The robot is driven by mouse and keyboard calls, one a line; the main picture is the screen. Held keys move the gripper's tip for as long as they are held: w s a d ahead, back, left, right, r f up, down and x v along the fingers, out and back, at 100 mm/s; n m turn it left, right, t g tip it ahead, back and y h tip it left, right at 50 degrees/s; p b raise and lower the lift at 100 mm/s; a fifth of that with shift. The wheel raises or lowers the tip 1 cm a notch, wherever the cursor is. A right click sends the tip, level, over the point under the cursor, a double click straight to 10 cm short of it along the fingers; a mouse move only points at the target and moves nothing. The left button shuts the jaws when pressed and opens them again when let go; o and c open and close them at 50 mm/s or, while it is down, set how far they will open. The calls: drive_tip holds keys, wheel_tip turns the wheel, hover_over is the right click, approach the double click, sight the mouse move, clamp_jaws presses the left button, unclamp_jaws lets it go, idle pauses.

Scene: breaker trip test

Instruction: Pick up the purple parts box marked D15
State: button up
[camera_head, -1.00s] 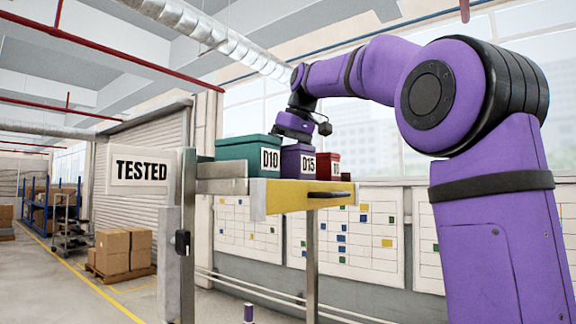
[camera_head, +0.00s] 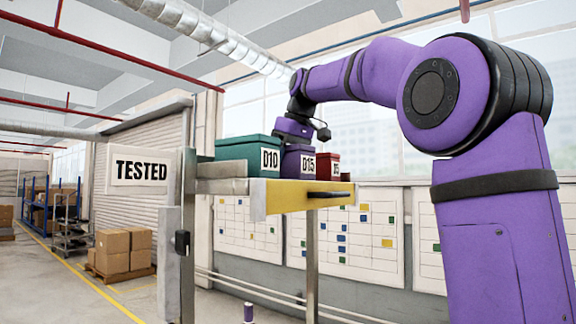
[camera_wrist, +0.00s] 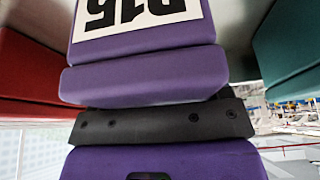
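The purple parts box (camera_head: 291,164) marked D15 stands on the yellow-fronted shelf, between a green box and a red box. In the wrist view the purple box (camera_wrist: 145,80) fills the upper middle, its D15 label upside down. My gripper (camera_head: 293,137) is right above the box. In the wrist view its dark bolted plate (camera_wrist: 160,122) lies across the box's near edge, apparently against or very close to it. The fingertips are hidden, so I cannot tell whether they are closed on the box.
The green box (camera_head: 240,149) marked D10 is close on the left. A smaller red box (camera_head: 326,160) is close on the right, its label partly unreadable. The shelf (camera_head: 285,197) has a dark front handle (camera_head: 328,194). A TESTED sign (camera_head: 141,170) stands at the left.

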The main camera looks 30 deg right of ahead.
drive_tip(key=c, duration=0.5)
drive_tip(key=shift+r, duration=0.1)
drive_tip(key=shift+r, duration=1.8)
drive_tip(key=shift+s+r, duration=0.1)
drive_tip(key=shift+s, duration=0.15)
drive_tip(key=s, duration=0.5)
drive_tip(key=s+a+r, duration=0.1)
drive_tip(key=s, duration=0.9)
drive_tip(key=shift+s+a+r, duration=0.2)
drive_tip(key=shift+a+r, duration=0.05)
